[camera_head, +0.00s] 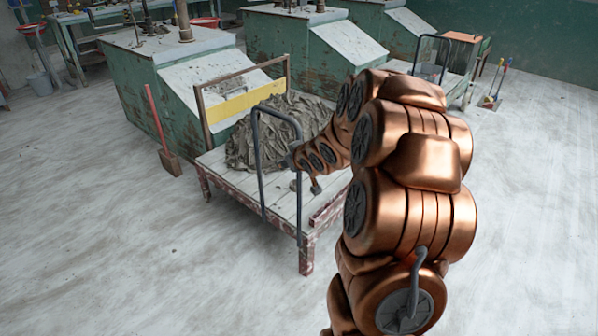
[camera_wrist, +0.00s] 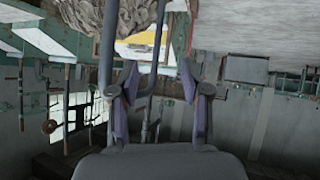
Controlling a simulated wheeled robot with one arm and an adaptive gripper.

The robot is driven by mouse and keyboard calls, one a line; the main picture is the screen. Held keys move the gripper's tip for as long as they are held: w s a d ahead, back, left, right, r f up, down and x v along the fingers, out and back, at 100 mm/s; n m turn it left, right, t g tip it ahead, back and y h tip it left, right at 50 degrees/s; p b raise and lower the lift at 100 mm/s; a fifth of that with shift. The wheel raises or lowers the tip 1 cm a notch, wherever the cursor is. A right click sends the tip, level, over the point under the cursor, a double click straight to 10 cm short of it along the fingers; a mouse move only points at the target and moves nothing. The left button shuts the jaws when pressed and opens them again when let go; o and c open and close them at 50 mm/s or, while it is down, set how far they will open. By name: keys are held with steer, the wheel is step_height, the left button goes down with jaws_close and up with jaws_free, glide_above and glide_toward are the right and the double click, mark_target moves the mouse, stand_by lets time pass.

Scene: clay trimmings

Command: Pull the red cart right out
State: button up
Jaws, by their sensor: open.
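The cart has a pale plank deck (camera_head: 228,178) on a worn red frame, with a grey tubular handle (camera_head: 261,160) upright at its near side. A heap of grey clay trimmings (camera_head: 245,145) lies on the deck and shows in the wrist view (camera_wrist: 130,14). My gripper (camera_head: 290,161) is beside the handle's right post, partly hidden by my arm in the head view. In the wrist view, my gripper (camera_wrist: 158,85) is open, its two purple-grey fingers apart. A grey handle bar (camera_wrist: 153,75) shows between them; I cannot tell whether they touch it.
Green bins with sloping pale tops (camera_head: 145,95) stand close behind the cart. A red-handled shovel (camera_head: 170,161) stands at its left. Another cart with a grey handle (camera_head: 448,50) stands behind at right. The floor in front and at left is clear.

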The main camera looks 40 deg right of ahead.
steer(key=d+f+t+y+b, duration=0.2)
steer(key=d+f+t+b, duration=0.5)
steer(key=d+f, duration=0.3)
steer(key=w, duration=0.8)
steer(key=shift+w+r+b, duration=0.15)
steer(key=shift+w+b, duration=0.1)
steer(key=shift+b, duration=0.15)
steer(key=shift+a, duration=0.15)
jaws_close()
